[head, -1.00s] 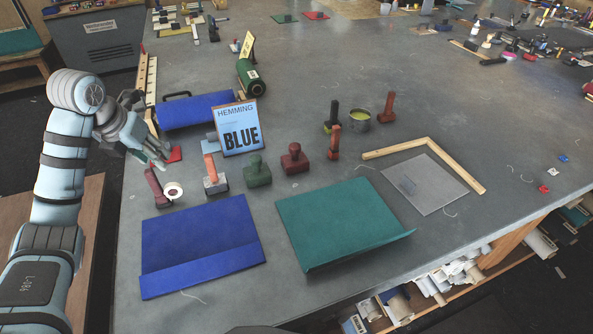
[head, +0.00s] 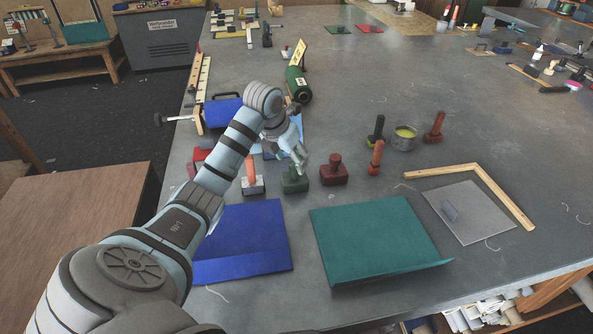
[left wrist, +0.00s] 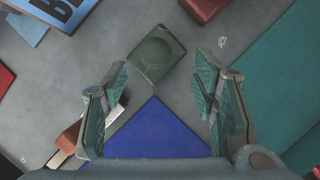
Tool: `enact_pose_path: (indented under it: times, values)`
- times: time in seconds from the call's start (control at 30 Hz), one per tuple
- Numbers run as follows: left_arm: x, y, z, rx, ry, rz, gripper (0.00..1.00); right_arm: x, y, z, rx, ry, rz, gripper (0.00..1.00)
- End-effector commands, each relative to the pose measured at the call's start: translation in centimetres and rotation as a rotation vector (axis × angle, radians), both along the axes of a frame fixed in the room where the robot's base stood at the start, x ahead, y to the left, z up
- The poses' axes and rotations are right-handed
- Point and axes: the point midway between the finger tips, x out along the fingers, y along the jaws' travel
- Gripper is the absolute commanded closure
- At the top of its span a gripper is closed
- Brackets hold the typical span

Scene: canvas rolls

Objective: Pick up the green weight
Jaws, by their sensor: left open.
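The green weight (head: 294,182) stands on the grey table behind the gap between the blue and the teal canvas. My left gripper (head: 301,163) is above it and hides part of its top. In the left wrist view the green weight (left wrist: 157,55) lies ahead of the fingers, roughly centred between them. The left gripper (left wrist: 162,95) is open and empty there, with a finger on each side. My right gripper is not in view.
A dark red weight (head: 333,172) stands just right of the green one. A weight with an orange handle (head: 252,178) stands just left. Blue canvas (head: 245,240) and teal canvas (head: 375,240) lie in front. A yellow-filled tin (head: 404,138) stands further right.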

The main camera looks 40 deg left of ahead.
Motion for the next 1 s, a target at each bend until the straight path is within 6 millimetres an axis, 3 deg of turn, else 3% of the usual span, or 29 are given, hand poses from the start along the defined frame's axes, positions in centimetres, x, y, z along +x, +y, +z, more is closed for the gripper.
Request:
enact_pose_path:
  times: [0.33,0.57,0.9,1.0]
  values:
    - [2.4,0.8,-5.0,-0.002,0.002,0.001,0.47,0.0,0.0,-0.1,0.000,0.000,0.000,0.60]
    - [2.6,0.8,-5.3,0.000,-0.001,-0.001,0.47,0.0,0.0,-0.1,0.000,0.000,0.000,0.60]
    - [2.6,0.8,-5.2,0.000,-0.001,-0.001,0.99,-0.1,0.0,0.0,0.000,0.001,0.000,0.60]
    - [2.7,0.8,-5.1,0.002,-0.004,-0.001,0.99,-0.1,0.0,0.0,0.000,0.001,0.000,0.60]
